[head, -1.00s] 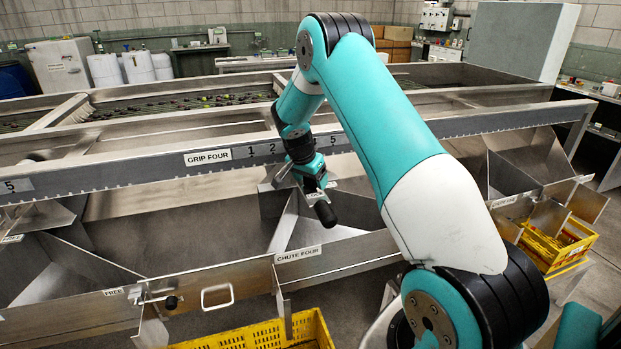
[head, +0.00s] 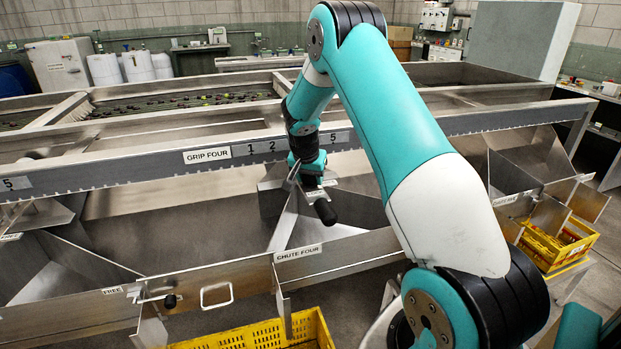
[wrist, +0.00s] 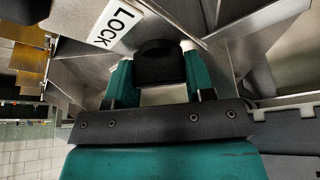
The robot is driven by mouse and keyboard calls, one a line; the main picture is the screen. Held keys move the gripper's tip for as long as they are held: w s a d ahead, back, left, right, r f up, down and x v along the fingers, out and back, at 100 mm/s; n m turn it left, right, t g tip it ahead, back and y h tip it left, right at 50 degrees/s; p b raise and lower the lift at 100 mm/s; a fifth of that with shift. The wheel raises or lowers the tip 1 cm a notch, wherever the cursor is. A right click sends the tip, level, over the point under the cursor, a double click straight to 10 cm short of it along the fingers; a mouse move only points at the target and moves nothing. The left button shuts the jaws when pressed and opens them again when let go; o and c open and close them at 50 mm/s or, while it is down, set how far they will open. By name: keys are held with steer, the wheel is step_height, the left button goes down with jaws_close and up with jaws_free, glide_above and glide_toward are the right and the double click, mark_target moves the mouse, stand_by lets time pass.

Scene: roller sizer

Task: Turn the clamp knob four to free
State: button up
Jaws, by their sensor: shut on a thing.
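A black clamp knob (wrist: 158,60) sits between the two teal fingers of my gripper (wrist: 158,72) in the wrist view. The fingers are shut on its two sides. A white LOCK label (wrist: 115,25) lies up and left of the knob on bare metal. In the head view my gripper (head: 308,180) is below the GRIP FOUR rail, above the CHUTE FOUR plate. Its fingertips and its contact with the knob are hard to make out there. The LOCK label (head: 328,183) shows small beside it, partly hidden.
The numbered rail (head: 205,156) runs close behind my wrist. Sloping metal dividers (head: 285,222) stand around my gripper. The CHUTE FOUR plate (head: 298,251) and a yellow crate (head: 245,333) are below. A small black knob (head: 170,301) beside a FREE label sits at lower left.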

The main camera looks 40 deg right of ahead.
steer(key=n+t, duration=0.1)
steer(key=n, duration=0.2)
steer(key=shift+d+n+y, duration=0.1)
steer(key=shift+n+y, duration=0.2)
steer(key=shift+y, duration=0.1)
steer(key=shift+n+t+y+b, duration=0.3)
steer(key=shift+n+t+y, duration=0.25)
steer(key=shift+n, duration=1.15)
steer(key=o, duration=0.9)
steer(key=b+v, duration=0.1)
steer(key=v, duration=1.6)
steer(key=shift+r, duration=0.35)
steer(key=shift+w, duration=0.1)
